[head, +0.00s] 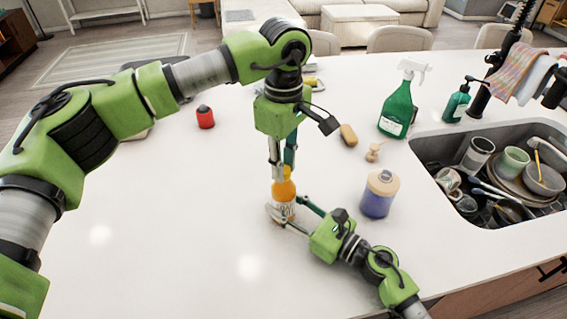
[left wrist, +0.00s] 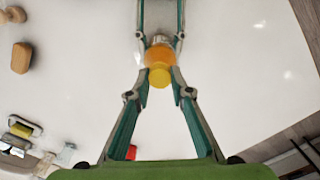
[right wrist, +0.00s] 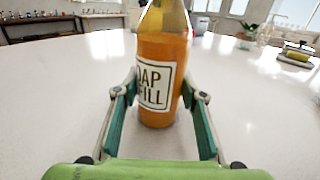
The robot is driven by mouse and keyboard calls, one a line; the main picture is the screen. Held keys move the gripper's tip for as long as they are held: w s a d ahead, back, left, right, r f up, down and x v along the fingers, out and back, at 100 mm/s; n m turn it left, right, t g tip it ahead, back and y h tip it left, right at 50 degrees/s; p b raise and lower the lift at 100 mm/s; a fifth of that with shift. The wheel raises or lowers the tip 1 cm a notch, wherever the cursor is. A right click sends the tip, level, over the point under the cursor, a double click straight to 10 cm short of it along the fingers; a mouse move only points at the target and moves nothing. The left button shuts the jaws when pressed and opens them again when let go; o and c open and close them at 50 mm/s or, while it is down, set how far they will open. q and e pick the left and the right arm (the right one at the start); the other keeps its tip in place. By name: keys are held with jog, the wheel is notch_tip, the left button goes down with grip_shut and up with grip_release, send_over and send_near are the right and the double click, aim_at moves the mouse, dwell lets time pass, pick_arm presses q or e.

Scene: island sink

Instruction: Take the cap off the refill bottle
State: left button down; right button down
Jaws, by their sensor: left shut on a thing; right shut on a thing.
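The refill bottle (head: 283,190) stands upright on the white counter, filled with orange liquid; its "SOAP REFILL" label partly shows in the right wrist view (right wrist: 155,85). My right gripper (head: 284,211) is shut around the lower body of the bottle from the right. My left gripper (head: 283,172) points down from above, its fingers closed at the bottle's top. In the left wrist view the yellow cap (left wrist: 160,77) sits between the left fingertips (left wrist: 160,70), above the orange body. The bottle's top is out of the right wrist view.
A blue soap jar (head: 378,198) with a beige top stands right of the bottle. Behind are a green spray bottle (head: 397,108), a brush (head: 348,135) and a red container (head: 205,117). The sink (head: 420,150) with dishes is at right. The counter's left front is clear.

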pick_arm(q)
jog(key=n, duration=0.3)
jog(key=shift+n, duration=0.3)
jog(key=n, duration=1)
jog(key=shift+n, duration=0.4)
jog(key=n, duration=0.3)
jog(key=shift+n, duration=0.3)
jog(key=n, duration=0.3)
jog(key=shift+n, duration=0.3)
jog(key=n, duration=0.5)
jog(key=shift+r, duration=0.1)
jog(key=n, duration=0.5)
jog(key=shift+n, duration=0.3)
jog(key=n, duration=0.4)
